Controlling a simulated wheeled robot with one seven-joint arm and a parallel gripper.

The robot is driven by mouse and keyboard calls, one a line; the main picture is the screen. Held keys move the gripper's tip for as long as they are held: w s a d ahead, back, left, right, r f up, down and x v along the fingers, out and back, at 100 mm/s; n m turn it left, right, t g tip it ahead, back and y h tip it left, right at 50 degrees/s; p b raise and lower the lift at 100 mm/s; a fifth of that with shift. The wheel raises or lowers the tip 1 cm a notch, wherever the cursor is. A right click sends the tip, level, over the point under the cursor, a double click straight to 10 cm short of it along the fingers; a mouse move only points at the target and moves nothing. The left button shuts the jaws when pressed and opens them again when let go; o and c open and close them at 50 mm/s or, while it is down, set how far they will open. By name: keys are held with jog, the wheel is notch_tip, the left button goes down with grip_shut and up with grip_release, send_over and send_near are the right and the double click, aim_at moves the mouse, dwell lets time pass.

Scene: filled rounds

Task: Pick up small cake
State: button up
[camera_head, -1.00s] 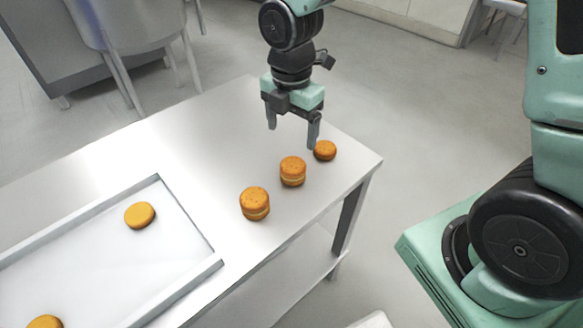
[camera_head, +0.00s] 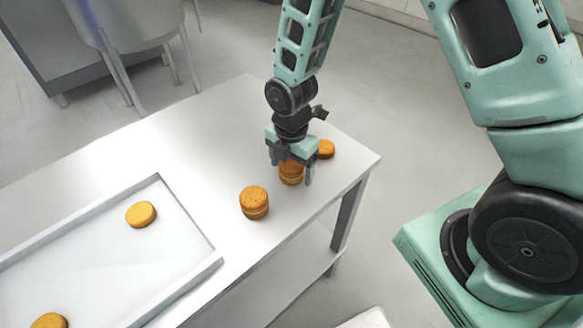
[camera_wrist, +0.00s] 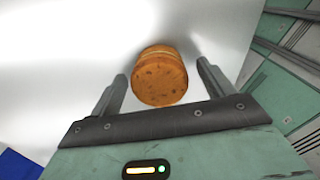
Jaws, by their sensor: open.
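Several small round orange-brown cakes are in the head view. The middle cake (camera_head: 291,173) of the row on the bare table is between the fingers of my gripper (camera_head: 290,176), partly hidden by it. In the wrist view this cake (camera_wrist: 159,76) sits between the fingertips of my open gripper (camera_wrist: 163,82), with a gap to each finger. Another cake (camera_head: 254,202), two layers with filling, stands to the left and nearer. A flatter cake (camera_head: 326,149) is to the right behind my gripper.
A shallow white tray (camera_head: 190,273) lies on the left of the metal table (camera_head: 180,140), with one cake (camera_head: 141,214) in its far part and another (camera_head: 49,321) at the picture's bottom edge. The table's right edge is close to the row. The far left tabletop is clear.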

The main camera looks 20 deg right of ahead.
jog(key=c, duration=0.8)
jog(key=shift+o, duration=0.2)
jog(key=shift+r, duration=0.15)
